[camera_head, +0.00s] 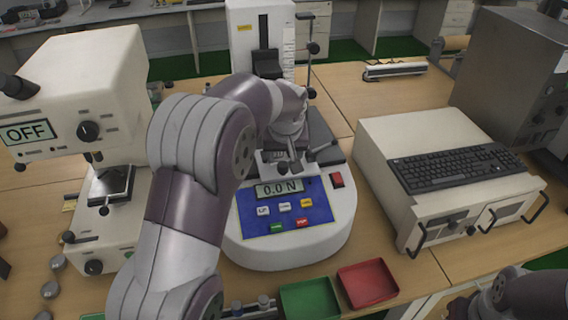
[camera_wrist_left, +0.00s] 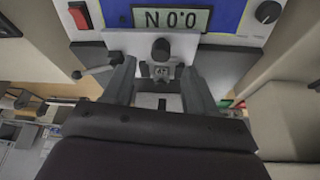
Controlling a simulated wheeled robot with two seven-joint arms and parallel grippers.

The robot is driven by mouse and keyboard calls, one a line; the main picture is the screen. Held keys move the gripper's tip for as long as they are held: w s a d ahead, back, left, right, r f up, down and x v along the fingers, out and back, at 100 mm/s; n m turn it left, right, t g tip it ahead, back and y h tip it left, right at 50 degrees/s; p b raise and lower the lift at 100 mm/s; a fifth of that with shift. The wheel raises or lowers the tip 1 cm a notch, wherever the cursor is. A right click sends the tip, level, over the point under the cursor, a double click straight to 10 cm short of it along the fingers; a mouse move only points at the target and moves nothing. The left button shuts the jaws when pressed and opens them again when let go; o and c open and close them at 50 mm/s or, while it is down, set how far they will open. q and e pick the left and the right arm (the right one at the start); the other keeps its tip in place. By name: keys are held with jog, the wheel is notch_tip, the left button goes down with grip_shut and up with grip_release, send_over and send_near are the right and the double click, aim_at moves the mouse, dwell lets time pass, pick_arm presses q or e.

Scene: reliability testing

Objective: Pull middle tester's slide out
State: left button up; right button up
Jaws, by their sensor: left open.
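The middle tester (camera_head: 253,250) is a white rounded machine with a blue panel and a display reading 0.0 N. It has a tall column (camera_head: 243,40) behind. A light metal plate with a dark round knob (camera_wrist_left: 161,49) sits just behind the display in the left wrist view; I take this for the slide's front. My left gripper (camera_wrist_left: 157,72) is open, its two fingers on either side of the small fitting below the knob. I cannot tell whether they touch it. In the head view my left arm and wrist hide much of the slide.
A tester with an OFF display (camera_head: 28,132) stands left. A white box (camera_head: 440,170) with a black keyboard (camera_head: 455,168) stands right. Green (camera_head: 309,299) and red (camera_head: 367,283) trays lie in front. Part of my right arm shows at bottom right.

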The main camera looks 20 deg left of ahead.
pick_arm(q)
jog(key=v, duration=0.7)
jog(key=shift+d, duration=0.1)
jog(key=s+d+f+m+g+h, duration=0.1)
jog(key=s+d+f+m, duration=0.1)
jog(key=s+f, duration=0.5)
jog(key=s+d+f+m+g+h, duration=0.1)
jog(key=s+d+f+m, duration=0.2)
jog(key=s+f, duration=0.5)
jog(key=s+d, duration=0.1)
jog(key=s, duration=0.5)
jog(key=shift+f+g, duration=0.15)
jog(key=shift+g, duration=0.25)
dwell(0.4)
